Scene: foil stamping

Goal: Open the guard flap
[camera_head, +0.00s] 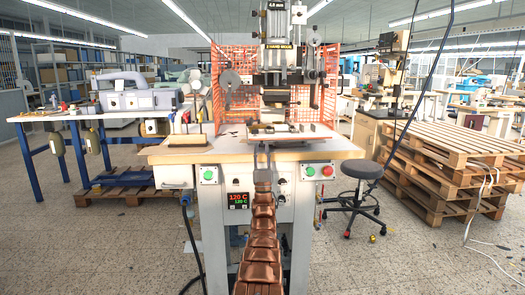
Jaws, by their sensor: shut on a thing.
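The stamping press (284,60) stands on a wooden-topped bench in the middle. Orange mesh guard panels (229,88) stand at its left, back and right. A flat piece with a reddish edge, apparently the guard flap (312,134), lies low at the front of the press, about level with the bench top. My gripper (262,148) reaches up from below to its front edge, left of its middle. The gripper is shut on it. The fingertips are small here, and the exact grip point is hard to make out.
The wooden bench top (340,147) carries a block (187,140) at left. Control boxes with a green button (208,174) and a red button (327,170) sit on its front. A stool (360,172) and stacked pallets (450,165) stand at right.

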